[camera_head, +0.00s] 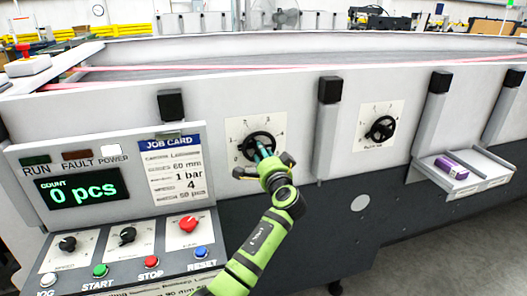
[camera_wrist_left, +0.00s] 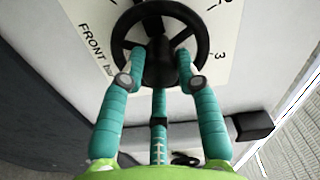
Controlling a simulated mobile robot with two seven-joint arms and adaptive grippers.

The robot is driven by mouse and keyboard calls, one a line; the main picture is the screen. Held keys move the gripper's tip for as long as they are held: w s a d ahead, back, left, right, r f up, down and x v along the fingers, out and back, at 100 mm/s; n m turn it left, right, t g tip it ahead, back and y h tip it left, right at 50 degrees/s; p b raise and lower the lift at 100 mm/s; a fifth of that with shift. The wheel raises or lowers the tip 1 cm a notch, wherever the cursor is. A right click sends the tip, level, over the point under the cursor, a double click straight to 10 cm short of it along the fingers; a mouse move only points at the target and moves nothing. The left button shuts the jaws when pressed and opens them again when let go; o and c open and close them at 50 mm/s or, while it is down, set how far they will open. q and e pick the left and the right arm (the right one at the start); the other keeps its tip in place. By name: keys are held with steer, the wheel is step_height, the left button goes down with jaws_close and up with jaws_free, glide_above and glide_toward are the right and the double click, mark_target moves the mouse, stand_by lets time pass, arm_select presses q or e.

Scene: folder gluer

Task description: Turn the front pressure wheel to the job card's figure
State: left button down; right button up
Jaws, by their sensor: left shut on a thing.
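The front pressure wheel (camera_head: 256,133) is a black spoked handwheel on a white numbered dial plate (camera_head: 238,126). In the left wrist view the wheel (camera_wrist_left: 204,45) fills the top middle, and its plate reads "FRONT" with "bar". My left gripper (camera_head: 262,153) is at this wheel and hides its lower part. In the left wrist view its teal fingers (camera_wrist_left: 158,78) are shut around the hub. The wheel's pointer cannot be made out. The job card (camera_head: 174,168) is left of the wheel; "60 mm", "1 bar" and "4" are readable, its small labels are not. My right gripper is out of view.
A second black wheel (camera_head: 382,128) is to the right. Grey posts with black caps, one of them (camera_head: 328,90), stand between and beside the wheels. A control panel (camera_head: 130,240) with buttons is at lower left. A tray (camera_head: 490,165) with a purple box (camera_head: 452,168) juts out at right.

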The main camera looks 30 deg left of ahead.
arm_select(q)
steer(key=shift+m+p, duration=0.95)
steer(key=shift+m, duration=1.05)
steer(key=c, duration=0.9)
jaws_free()
steer(key=shift+a, duration=0.1)
steer(key=shift+s, duration=0.1)
steer(key=v, duration=1.2)
steer(key=shift+f, duration=0.1)
